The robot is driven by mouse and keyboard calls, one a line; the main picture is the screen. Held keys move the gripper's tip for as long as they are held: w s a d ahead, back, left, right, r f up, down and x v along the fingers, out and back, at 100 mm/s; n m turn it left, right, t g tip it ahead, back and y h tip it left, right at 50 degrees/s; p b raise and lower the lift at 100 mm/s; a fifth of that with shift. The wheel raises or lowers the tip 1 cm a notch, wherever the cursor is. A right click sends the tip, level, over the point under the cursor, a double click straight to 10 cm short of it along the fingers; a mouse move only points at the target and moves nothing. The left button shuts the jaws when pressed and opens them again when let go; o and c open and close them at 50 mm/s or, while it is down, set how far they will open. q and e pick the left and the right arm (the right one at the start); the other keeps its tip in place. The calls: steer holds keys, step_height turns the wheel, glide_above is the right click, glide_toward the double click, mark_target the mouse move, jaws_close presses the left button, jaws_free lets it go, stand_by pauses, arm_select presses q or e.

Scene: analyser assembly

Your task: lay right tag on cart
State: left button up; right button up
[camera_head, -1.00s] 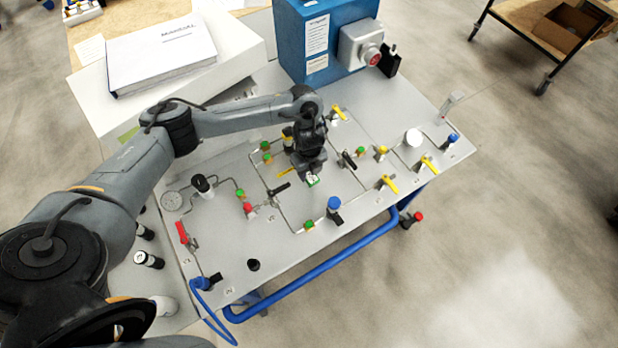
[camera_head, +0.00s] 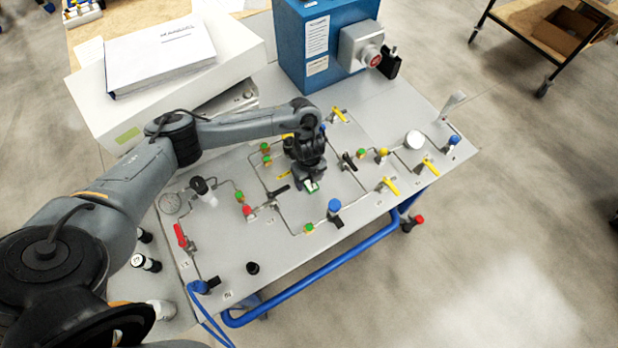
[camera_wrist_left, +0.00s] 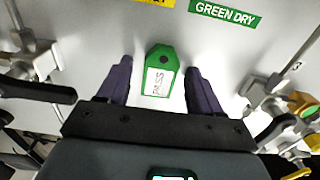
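A green tag with a white PASS label (camera_wrist_left: 160,80) sits at the grey panel between the two fingers of my left gripper (camera_wrist_left: 159,68), with a gap on each side. The left gripper is open. In the head view the gripper (camera_head: 308,183) is low over the middle of the cart's grey panel (camera_head: 372,112), and the tag (camera_head: 312,187) shows as a small green and white patch just under it. A GREEN DRY label (camera_wrist_left: 225,14) is on the panel beyond the tag. My right gripper is not in view.
Pipes and valves with green, red, yellow and black handles surround the gripper; a black handle (camera_head: 279,191) is close on its left. A blue box (camera_head: 322,45) stands at the back, and a white binder (camera_head: 160,52) lies at back left.

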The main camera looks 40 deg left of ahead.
mark_target(309, 181)
arm_select(q)
steer(key=shift+r, duration=0.5)
step_height(309, 181, up, 11)
steer(key=p, duration=0.5)
steer(key=shift+r, duration=0.15)
